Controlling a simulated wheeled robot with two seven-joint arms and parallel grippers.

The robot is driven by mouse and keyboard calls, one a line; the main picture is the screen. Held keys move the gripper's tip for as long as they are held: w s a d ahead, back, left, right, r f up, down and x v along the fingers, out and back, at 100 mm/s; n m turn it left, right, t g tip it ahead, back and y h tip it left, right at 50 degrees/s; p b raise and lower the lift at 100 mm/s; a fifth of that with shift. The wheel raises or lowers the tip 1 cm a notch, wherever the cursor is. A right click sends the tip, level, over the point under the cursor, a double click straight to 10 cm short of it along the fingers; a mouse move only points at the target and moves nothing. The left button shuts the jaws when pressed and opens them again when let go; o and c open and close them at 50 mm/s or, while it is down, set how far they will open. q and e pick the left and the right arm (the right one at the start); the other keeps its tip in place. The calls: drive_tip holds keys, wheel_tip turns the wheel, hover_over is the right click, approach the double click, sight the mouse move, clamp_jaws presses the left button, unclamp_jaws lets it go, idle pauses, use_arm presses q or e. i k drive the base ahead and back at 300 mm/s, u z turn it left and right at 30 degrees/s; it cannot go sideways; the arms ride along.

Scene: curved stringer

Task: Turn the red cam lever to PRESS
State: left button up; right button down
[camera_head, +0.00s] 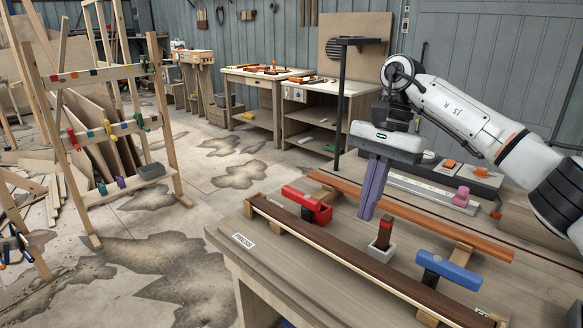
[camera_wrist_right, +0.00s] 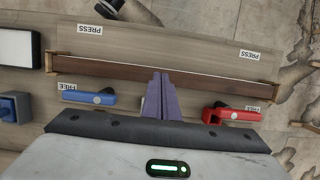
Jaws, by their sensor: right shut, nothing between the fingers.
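The red cam lever (camera_head: 306,204) sits on the workbench beside the left part of a dark brown strip (camera_head: 345,252). In the right wrist view the red lever (camera_wrist_right: 232,115) lies roughly parallel to the strip, its arm beside a partly covered FREE label (camera_wrist_right: 252,108). A PRESS label (camera_wrist_right: 250,54) is across the strip from it; one also shows in the head view (camera_head: 243,240). My right gripper (camera_head: 365,216) is shut and empty, with purple fingers pointing down above the bench, to the right of the red lever in the head view. My left gripper is not in view.
A blue lever (camera_head: 448,271) sits further right along the strip. A small block with a dark, red-topped post (camera_head: 383,239) stands between the levers, close to my fingers. An orange-brown strip (camera_head: 420,219) runs behind. A black post (camera_head: 341,100) rises at the back.

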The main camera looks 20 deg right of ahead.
sight(307, 202)
drive_tip(key=i, duration=1.05)
